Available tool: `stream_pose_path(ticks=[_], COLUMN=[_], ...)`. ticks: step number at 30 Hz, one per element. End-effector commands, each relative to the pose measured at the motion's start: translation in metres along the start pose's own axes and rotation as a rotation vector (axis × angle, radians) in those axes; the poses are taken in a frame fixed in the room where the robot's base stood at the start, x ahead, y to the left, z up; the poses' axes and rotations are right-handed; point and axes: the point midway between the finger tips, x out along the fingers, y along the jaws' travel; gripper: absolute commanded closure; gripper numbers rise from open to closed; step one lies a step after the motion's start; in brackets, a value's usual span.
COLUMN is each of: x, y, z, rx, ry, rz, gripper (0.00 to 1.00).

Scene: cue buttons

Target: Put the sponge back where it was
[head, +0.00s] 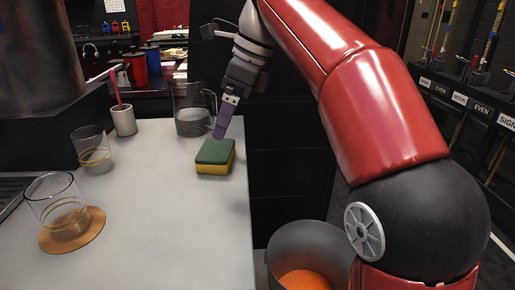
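The sponge (215,156) has a green top and a yellow body. It lies flat on the light grey table near the table's right edge. My gripper (219,134) points down with its purple fingers just above the sponge's far side. I cannot tell whether the fingertips touch it. The fingers are seen nearly side-on and overlap, so their opening is hidden.
A glass pitcher (190,110) stands behind the sponge. A metal cup (123,120) with a pink stick, a glass (92,148) and another glass (57,207) on a round coaster (88,226) stand left. A grey bin (308,240) is below right. The table (180,235) is clear in front.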

Motion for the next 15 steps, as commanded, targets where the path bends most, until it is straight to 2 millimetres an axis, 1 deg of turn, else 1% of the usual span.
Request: stream_pose_path(ticks=[5,8,11,14,15], x=[-0.001,-0.003,-0.004,-0.001,0.002], y=[0.001,0.004,0.012,0.026,0.033], z=[-0.001,-0.01,-0.031,-0.062,-0.076], rx=[-0.005,-0.05,-0.168,-0.346,-0.425], ry=[0.0,0.004,0.021,0.061,0.084], rz=[-0.002,-0.022,-0.064,-0.12,-0.143], gripper=[0.0,0.0,0.0,0.0,0.0])
